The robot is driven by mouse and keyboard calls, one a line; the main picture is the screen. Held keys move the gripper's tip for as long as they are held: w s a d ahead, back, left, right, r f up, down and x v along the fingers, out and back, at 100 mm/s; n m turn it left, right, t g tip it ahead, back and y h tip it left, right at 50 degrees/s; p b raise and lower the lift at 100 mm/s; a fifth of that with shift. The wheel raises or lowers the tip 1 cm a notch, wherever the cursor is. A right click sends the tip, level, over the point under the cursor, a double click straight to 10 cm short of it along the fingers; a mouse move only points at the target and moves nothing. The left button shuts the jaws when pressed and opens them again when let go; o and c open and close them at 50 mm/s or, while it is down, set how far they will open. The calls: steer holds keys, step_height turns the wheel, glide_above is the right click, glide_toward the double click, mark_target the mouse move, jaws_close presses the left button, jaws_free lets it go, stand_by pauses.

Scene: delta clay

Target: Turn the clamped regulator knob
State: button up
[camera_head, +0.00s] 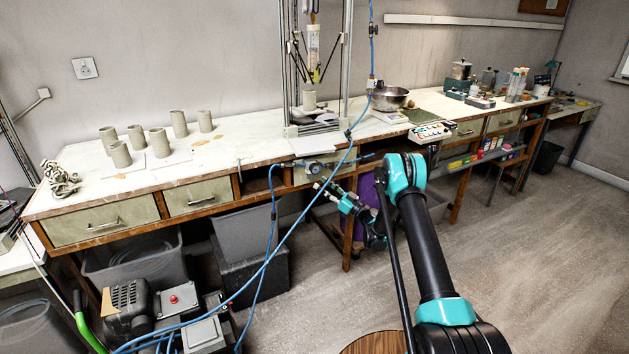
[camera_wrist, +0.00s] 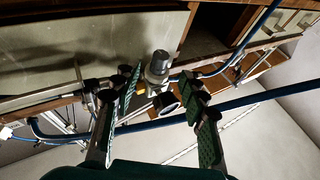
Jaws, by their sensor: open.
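The regulator (camera_head: 314,168) is clamped at the front edge of the long workbench, with blue hose joined to it. In the wrist view the regulator (camera_wrist: 163,100) shows a grey rounded knob (camera_wrist: 158,66) on top and a dark round gauge-like part below it. My gripper (camera_wrist: 163,82) is open, with one green-padded finger on each side of the knob. Gaps show between the fingers and the knob, though the depth between them is hard to judge. In the head view my gripper (camera_head: 322,184) is just below and in front of the regulator; its fingers are small there.
Blue hoses (camera_head: 268,250) run from the compressor (camera_head: 128,308) up to the bench, close by my arm. Several clay cups (camera_head: 160,142) stand on the bench (camera_head: 90,192) at left. A metal printer frame (camera_head: 346,60) stands behind the regulator. Floor at right (camera_head: 560,260) is clear.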

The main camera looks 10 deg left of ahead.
mark_target(310, 175)
steer(key=shift+x, duration=2.4)
jaws_close()
